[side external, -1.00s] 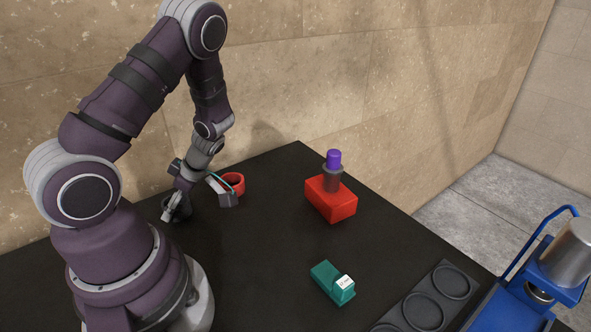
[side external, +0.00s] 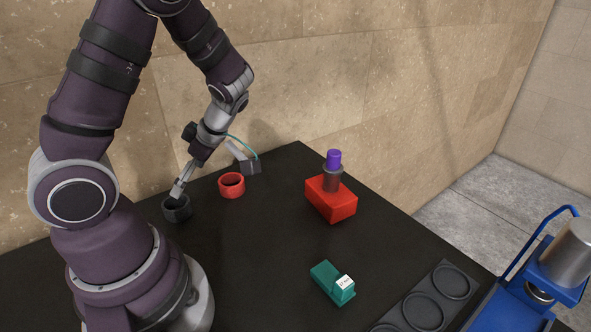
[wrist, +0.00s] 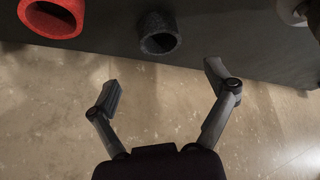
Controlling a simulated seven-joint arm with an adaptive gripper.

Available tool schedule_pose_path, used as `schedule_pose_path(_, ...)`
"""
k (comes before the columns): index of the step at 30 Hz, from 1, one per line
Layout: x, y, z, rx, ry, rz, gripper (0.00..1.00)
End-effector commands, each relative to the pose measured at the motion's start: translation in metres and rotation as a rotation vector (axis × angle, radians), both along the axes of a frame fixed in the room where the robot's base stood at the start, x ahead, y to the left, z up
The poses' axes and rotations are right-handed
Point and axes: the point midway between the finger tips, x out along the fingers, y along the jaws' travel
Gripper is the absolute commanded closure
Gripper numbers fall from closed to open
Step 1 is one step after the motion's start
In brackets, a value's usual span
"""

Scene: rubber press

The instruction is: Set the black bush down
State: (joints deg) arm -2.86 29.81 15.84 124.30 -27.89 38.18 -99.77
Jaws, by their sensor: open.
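The black bush (side external: 178,212), a short dark ring, stands on the black table (side external: 262,262) close to my base in the side external view. It also shows at the top middle of the wrist view (wrist: 158,43), with its round opening visible. My gripper (side external: 178,192) is tilted just above and behind the bush in the side view. In the wrist view my gripper (wrist: 165,84) has its fingers spread wide apart with nothing between them. The bush lies beyond the fingertips, apart from them.
A red ring (side external: 231,186) stands right of the black bush. A red block (side external: 331,203) carries a dark piece with a purple top. A green box (side external: 332,283) lies nearer the front. A dark tray with round recesses (side external: 447,276) and a blue press (side external: 520,290) stand at right.

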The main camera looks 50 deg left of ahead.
Motion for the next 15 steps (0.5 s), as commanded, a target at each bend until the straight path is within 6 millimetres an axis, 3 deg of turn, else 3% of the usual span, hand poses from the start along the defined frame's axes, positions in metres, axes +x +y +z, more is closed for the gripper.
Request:
schedule_pose_path(3, 0.009, -0.008, 0.018, 0.002, -0.003, -0.004, 0.16)
schedule_pose_path(8, 0.015, -0.018, 0.031, -0.038, -0.008, -0.053, 0.16)
schedule_pose_path(11, 0.027, -0.037, 0.043, -0.182, -0.040, -0.307, 0.16)
schedule_pose_path(15, 0.043, -0.083, 0.076, -0.370, -0.104, -1.001, 0.16)
